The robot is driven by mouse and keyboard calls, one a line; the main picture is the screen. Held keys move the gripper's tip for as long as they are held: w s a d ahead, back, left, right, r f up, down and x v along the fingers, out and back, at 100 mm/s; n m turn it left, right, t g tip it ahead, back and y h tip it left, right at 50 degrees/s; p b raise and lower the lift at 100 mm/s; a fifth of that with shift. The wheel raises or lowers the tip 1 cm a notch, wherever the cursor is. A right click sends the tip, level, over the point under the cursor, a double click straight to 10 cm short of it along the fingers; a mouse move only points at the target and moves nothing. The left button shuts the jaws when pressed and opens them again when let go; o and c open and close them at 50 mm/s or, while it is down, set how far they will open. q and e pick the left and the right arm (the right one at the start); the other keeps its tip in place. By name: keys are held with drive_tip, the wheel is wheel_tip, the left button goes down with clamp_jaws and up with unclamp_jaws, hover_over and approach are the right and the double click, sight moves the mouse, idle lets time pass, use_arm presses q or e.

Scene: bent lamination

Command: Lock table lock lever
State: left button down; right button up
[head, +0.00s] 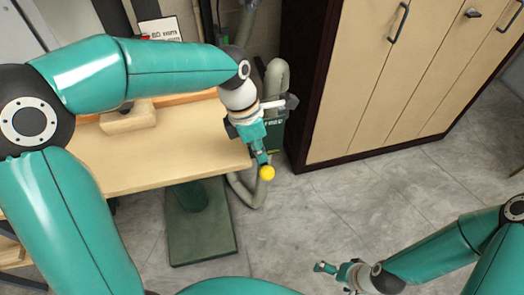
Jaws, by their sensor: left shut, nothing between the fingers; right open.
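A yellow ball (267,172) shows just past the right end of the wooden table (205,168). It may be the knob of the table lock lever; the rest of the lever is not visible, hidden by my gripper or the table. My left gripper (262,156) is shut and empty, pointing down at the table's right edge with its tips right at the yellow ball. I cannot tell whether they touch it. My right gripper (322,268) is open and empty, low over the floor at the bottom, well away from the table.
A green pedestal (200,225) stands under the table. A grey-green hose (278,78) runs down behind my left gripper. A wooden block (128,119) lies on the table. A tall cabinet (375,80) stands at the back right. The grey floor (340,205) between is clear.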

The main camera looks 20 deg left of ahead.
sight(261, 165)
use_arm(q)
drive_tip(key=f, duration=0.1)
drive_tip(key=f+b, duration=0.1)
drive_tip(key=s+f, duration=0.1)
drive_tip(key=shift+d+b, duration=0.3)
drive_tip(key=shift+d, duration=0.05)
drive_tip(key=shift+r, duration=0.2)
drive_tip(key=shift+s+r+p, duration=0.1)
drive_tip(key=shift+r+p, duration=0.15)
drive_tip(key=shift+p, duration=0.2)
drive_tip(key=r+p, duration=0.1)
drive_tip(key=r, duration=0.1)
drive_tip(key=s+r+p, duration=0.1)
drive_tip(key=p, duration=0.1)
drive_tip(key=shift+r, duration=0.35)
drive_tip(key=s+r, duration=0.3)
drive_tip(key=r, duration=0.5)
drive_tip(key=shift+a+r+b, duration=0.15)
drive_tip(key=shift+r+b, duration=0.25)
drive_tip(key=shift+s+f, duration=0.1)
drive_tip(key=shift+f, duration=0.05)
